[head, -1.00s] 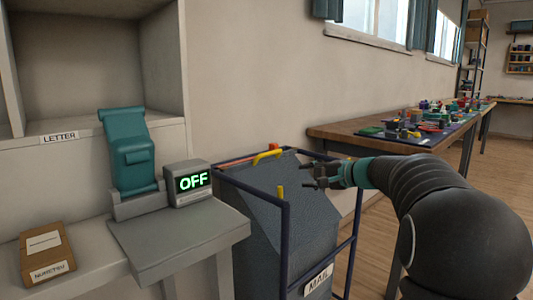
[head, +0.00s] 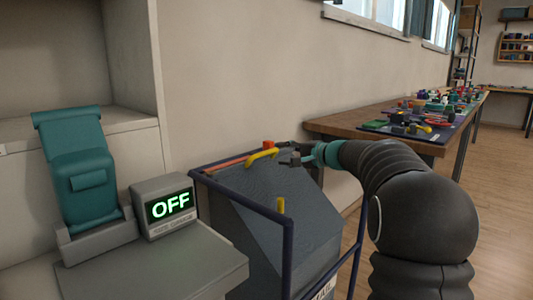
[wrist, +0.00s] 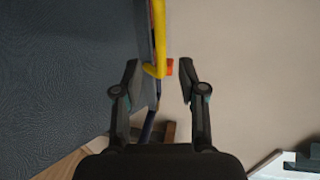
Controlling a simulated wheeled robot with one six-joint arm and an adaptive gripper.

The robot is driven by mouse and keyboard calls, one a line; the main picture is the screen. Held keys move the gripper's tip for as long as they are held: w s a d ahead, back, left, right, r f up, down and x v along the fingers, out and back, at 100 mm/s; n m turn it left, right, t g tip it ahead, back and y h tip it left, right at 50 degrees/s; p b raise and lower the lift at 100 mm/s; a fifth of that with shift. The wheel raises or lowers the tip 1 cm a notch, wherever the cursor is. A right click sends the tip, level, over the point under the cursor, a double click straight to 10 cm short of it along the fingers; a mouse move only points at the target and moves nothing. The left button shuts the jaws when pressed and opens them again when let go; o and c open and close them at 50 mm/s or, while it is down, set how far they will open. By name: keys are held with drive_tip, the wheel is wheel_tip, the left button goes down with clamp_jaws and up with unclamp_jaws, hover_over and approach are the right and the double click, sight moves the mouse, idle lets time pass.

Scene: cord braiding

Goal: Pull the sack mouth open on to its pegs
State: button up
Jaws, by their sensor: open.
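The grey-blue sack (head: 258,200) hangs in a dark blue frame (head: 289,262), its top slanting and the mouth not clearly open. A yellow handle (head: 262,155) arches at its back edge, beside an orange-red block (head: 268,144) that may be a peg. A yellow upright piece (head: 281,206) stands at the near side. My gripper (head: 286,154) is open and empty, just right of the yellow handle. In the wrist view the handle (wrist: 158,35) reaches down toward the gap between my fingers (wrist: 160,82), with the orange-red block (wrist: 169,67) beside it. I cannot tell whether they touch.
The wall is close behind the sack. A wooden bench (head: 350,120) with many small items lies beyond my arm. Floor is open at right.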

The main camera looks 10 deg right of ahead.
sight(268, 153)
drive_tip(key=x, duration=0.8)
drive_tip(key=shift+w+a+p, duration=0.15)
drive_tip(key=shift+w+p, duration=0.05)
drive_tip(key=shift+p, duration=0.15)
clamp_jaws()
